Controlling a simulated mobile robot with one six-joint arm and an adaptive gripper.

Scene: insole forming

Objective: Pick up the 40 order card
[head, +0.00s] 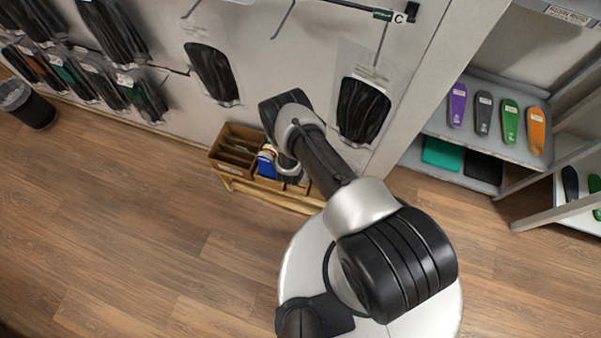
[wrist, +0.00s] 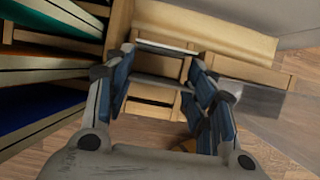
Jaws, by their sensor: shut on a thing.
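My gripper (wrist: 162,80) shows in the wrist view with its two blue-padded fingers apart and a thin, flat piece between their tips. This piece, which I take for the 40 order card (wrist: 166,46), has a pale edge and is seen nearly edge-on, so no number can be read. The fingers are shut on it. In the head view my arm reaches to the wooden box at the wall, and its wrist hides most of the gripper and the card.
The compartmented wooden box (head: 233,145) stands on a low wooden bench (head: 262,193) by the wall. Blue packs (head: 265,165) sit beside my wrist. Hanging insole packs (head: 213,75) are above. A shelf with coloured insoles (head: 510,122) is at right.

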